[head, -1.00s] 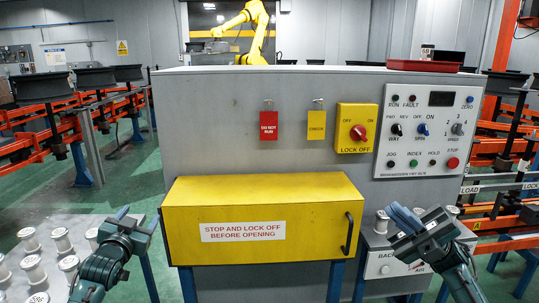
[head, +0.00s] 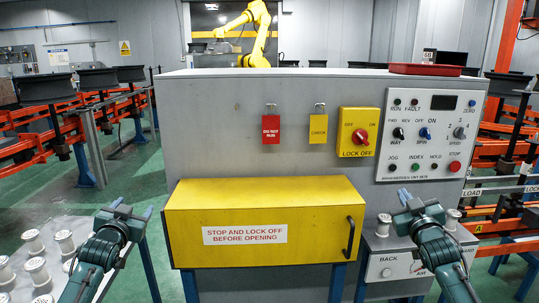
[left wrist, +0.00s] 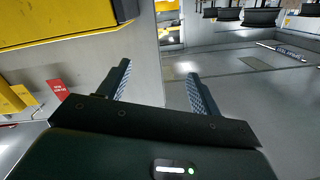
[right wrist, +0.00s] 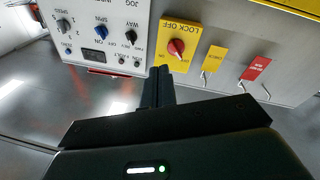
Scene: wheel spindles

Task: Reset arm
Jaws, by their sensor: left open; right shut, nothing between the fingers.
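My left gripper (head: 133,212) is in front of the left end of the yellow box, above the table with white spindles. In the left wrist view its two fingers (left wrist: 155,85) are apart with nothing between them. My right gripper (head: 406,196) is below the control panel (head: 430,130), right of the yellow box. In the right wrist view its fingers (right wrist: 158,88) are together and empty. The yellow box (head: 265,215) is closed, with a black handle at its right end. The lock-off switch (head: 360,133), a red knob on a yellow plate, is on the grey cabinet.
White spindles (head: 65,242) stand on a grey table at the lower left. A red tag (head: 271,129) and a yellow tag (head: 318,129) hang on the cabinet. A grey box (head: 392,268) stands under my right gripper. Orange racks (head: 70,125) flank the cabinet.

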